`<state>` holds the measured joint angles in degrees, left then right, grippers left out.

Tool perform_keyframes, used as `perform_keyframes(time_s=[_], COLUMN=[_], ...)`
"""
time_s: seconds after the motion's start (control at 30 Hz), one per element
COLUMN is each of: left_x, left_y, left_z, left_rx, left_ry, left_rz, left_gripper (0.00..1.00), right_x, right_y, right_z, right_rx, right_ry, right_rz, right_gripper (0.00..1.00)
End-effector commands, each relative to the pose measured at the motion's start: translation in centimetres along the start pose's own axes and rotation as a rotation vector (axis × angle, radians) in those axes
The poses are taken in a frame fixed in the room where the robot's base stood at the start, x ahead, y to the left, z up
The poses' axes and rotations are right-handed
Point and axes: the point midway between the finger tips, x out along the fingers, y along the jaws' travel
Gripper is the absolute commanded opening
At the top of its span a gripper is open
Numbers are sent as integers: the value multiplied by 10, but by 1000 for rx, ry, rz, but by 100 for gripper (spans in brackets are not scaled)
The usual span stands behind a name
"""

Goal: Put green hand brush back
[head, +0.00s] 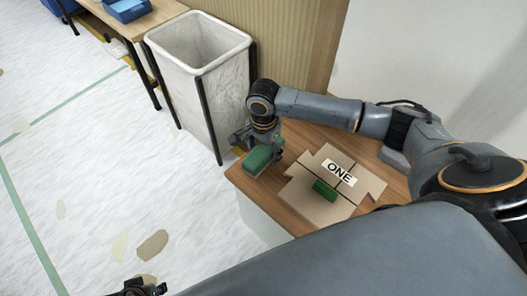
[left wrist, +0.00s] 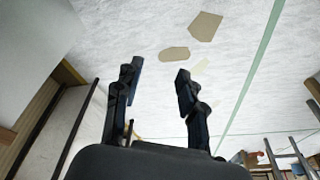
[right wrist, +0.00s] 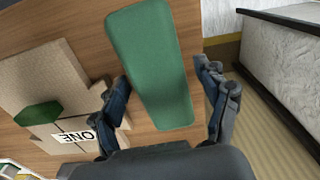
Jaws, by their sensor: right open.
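The green hand brush (head: 258,160), a long rounded green block, is at the left corner of a small wooden table (head: 245,182). My right gripper (head: 259,146) is above it. In the right wrist view the brush (right wrist: 150,60) lies between the two spread fingers of that gripper (right wrist: 164,78); I cannot tell whether they touch it. A smaller green block (head: 325,190) lies on the flat cardboard labelled ONE (head: 312,208). My left gripper (left wrist: 159,72) is open and empty over the floor, and only its tip shows at the bottom of the head view (head: 140,288).
A tall white bin (head: 195,70) with dark posts stands just behind the table's left side. Another wooden table (head: 150,15) with a blue tray (head: 127,9) is at the upper left. The white floor (head: 70,190) at left is open, with some brown patches.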

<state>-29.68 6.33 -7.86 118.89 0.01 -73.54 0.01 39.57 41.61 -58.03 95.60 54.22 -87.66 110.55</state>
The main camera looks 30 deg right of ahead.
Motion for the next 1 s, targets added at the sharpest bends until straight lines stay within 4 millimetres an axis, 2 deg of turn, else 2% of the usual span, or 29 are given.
perform_keyframes(time_s=[0.17, 0.2, 0.47, 0.67, 1.0], left_x=[-26, -24, 8, 41, 90], left_y=[-2, -1, 0, 2, 5], left_z=[-6, -4, 4, 18, 54], left_rx=[-2, -1, 2, 5, 11], left_ry=[17, 9, -11, -30, -62], left_rz=[-3, -3, 1, 4, 8], left_gripper=[40, 40, 40, 40, 40], right_x=[2, -4, -31, -57, -119], right_y=[0, 0, -1, -3, -4], right_z=[0, 0, -1, -6, -7], right_rx=[-2, -1, 0, 1, -1], right_ry=[0, -1, -1, -1, -1], right_rz=[1, 0, -1, 0, -2], right_gripper=[75, 75, 75, 75, 75])
